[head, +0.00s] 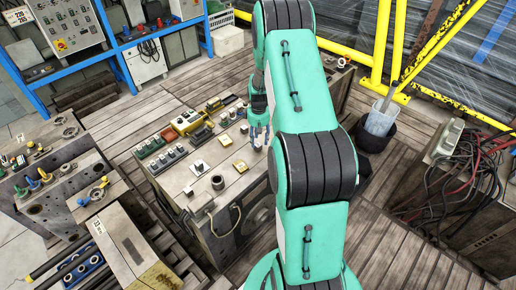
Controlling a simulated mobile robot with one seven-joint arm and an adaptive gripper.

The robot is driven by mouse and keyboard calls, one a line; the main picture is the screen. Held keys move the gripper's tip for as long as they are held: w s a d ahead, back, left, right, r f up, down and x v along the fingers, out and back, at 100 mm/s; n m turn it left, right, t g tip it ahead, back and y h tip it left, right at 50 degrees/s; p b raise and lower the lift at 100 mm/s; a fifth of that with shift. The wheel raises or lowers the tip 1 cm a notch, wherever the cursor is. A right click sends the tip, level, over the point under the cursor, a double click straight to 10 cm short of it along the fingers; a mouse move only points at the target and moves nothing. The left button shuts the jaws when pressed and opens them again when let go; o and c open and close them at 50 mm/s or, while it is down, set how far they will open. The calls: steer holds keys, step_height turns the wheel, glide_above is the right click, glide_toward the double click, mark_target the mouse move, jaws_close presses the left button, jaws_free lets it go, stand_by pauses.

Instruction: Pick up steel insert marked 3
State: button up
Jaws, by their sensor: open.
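My gripper (260,137) hangs at the right side of the grey metal bench (212,205), partly beside my teal arm, with its fingers open and pointing down. I see no object between the fingers. Several small pieces lie on the bench top, among them a pale square plate (199,167) with a dark spot, a yellow square piece (240,166) and a grey cylinder (217,182). Their marks are too small to read, so I cannot tell which piece is the steel insert marked 3. My arm hides the bench's right end.
Small trays with dark items (160,148) and a yellow device (187,122) line the bench's back left. Machine blocks (60,160) stand at left. A black bucket (375,134) and a cable-covered cabinet (465,200) are at right. Plank floor lies open between.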

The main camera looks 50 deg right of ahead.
mark_target(259, 145)
steer(key=shift+s+a+f+b, duration=0.15)
steer(key=shift+f+b, duration=0.35)
steer(key=shift+f, duration=1.6)
jaws_close()
